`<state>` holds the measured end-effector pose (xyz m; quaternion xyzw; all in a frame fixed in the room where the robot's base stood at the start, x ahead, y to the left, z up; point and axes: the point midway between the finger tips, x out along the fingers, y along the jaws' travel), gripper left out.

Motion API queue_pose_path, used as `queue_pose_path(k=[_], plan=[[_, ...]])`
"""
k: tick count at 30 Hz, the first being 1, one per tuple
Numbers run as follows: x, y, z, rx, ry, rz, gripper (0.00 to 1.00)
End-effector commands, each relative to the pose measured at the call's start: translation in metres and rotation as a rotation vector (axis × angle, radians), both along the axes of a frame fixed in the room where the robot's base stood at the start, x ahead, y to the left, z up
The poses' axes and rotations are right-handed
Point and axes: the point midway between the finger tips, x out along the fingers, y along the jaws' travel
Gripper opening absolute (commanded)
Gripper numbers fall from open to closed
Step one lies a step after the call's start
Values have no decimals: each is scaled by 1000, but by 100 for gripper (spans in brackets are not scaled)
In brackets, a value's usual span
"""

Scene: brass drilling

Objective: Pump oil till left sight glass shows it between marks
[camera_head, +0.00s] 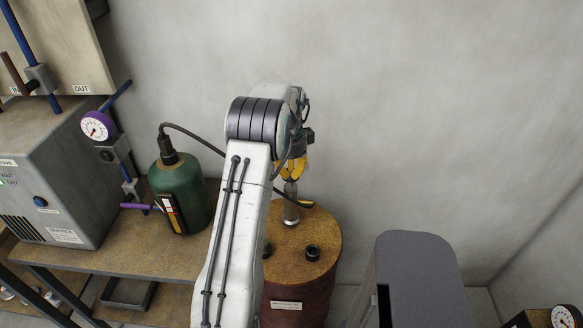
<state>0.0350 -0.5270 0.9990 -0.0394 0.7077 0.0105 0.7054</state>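A rust-brown drum (318,240) stands right of the shelf, with a grey metal pump (291,208) rising from its top. My gripper (291,178), with yellow fingers, is directly over the pump's upper end. The fingers seem to be around or touching it, but my arm hides part of them and I cannot tell whether they grip. A green tank (183,187) stands on the shelf and carries a narrow upright sight glass (172,212) with yellow and red markings. The oil level in it is too small to read. A dark hose (213,148) runs from the tank's top behind my arm towards the pump.
A grey machine box (55,175) sits on the brown shelf (140,250) at left. A purple-rimmed gauge (97,126) and blue-handled fittings stand beside the tank. A dark cap (313,253) is on the drum lid. Another gauge (563,317) shows at bottom right. Bare wall lies behind.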

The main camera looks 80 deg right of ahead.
Motion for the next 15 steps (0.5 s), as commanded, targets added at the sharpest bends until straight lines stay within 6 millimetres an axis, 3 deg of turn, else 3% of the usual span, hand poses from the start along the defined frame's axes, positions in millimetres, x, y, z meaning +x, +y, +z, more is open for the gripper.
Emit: queue_pose_path(k=[1, 3, 15], plan=[[0, 2, -12, 8, 0, 0, 0], [0, 2, -17, 9, 0, 0, 0], [0, 3, -19, 13, 0, 0, 0]])
